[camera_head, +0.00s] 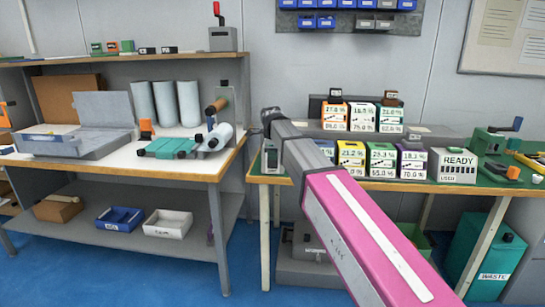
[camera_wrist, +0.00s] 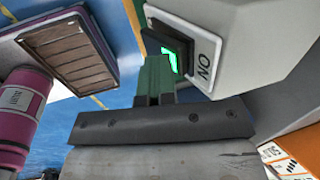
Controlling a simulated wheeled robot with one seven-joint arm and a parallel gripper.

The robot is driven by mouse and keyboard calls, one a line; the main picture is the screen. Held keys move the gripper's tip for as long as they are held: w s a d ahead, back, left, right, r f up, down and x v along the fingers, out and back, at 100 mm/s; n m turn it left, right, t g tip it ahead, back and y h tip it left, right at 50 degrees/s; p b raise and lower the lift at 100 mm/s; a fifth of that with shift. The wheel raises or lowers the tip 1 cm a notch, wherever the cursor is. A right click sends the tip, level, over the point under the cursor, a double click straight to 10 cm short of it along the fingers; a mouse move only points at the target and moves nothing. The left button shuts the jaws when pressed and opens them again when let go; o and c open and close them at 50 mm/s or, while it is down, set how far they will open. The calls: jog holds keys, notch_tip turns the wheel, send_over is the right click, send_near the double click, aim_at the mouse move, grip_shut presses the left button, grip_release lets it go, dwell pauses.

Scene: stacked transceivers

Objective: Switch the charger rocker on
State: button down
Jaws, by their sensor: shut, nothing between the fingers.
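In the wrist view the charger's rocker (camera_wrist: 172,62) sits in a dark frame on a pale grey housing (camera_wrist: 240,35), beside a white label reading ON. A bright green glow shows on the rocker. My gripper (camera_wrist: 155,62) has its green fingers shut and empty. Their tips overlap the rocker's near side in the picture; whether they touch it I cannot tell. In the head view my gripper (camera_head: 268,114) is at the left end of the right-hand bench, and my arm hides part of that area. The rocker cannot be made out there.
Labelled boxes with percentages stand in two rows on the right bench (camera_head: 436,187), close to my arm. An orange labelled box (camera_wrist: 285,160) shows in the wrist view. A white READY unit (camera_head: 457,167) stands further right. A left bench (camera_head: 215,172) holds rolls and tools.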

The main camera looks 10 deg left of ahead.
jog(key=shift+r, duration=0.15)
jog(key=shift+r, duration=0.6)
jog(key=shift+s, duration=0.1)
